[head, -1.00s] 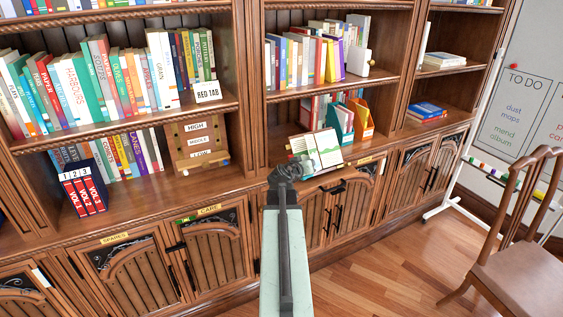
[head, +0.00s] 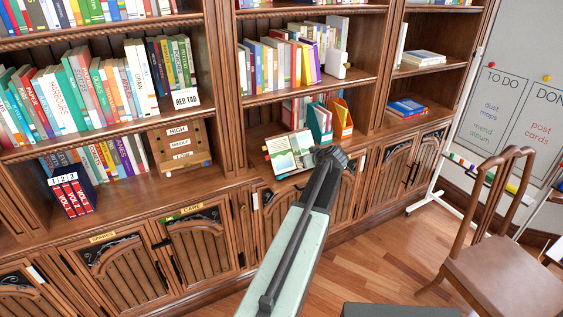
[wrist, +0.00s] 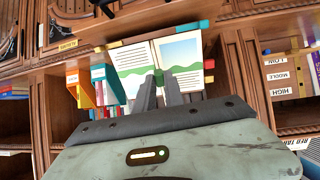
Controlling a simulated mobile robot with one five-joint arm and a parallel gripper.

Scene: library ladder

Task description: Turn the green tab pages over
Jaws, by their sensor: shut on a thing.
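An open book (head: 291,152) with pale pages and landscape pictures lies tilted on the cabinet ledge in the head view. In the wrist view, the open book (wrist: 186,52) shows text and green hills, with small coloured tabs along its edges. My gripper (head: 330,156) is at the book's right side in the head view. In the wrist view, my gripper (wrist: 159,78) has its fingertips close together against the lower middle of the pages, shut on a thin page part. I cannot tell the colour of the tab there.
Orange and teal file holders (head: 319,122) stand just behind and right of the book. A wooden HIGH/MIDDLE/LOW box (head: 180,145) and red volumes (head: 72,193) are to the left.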

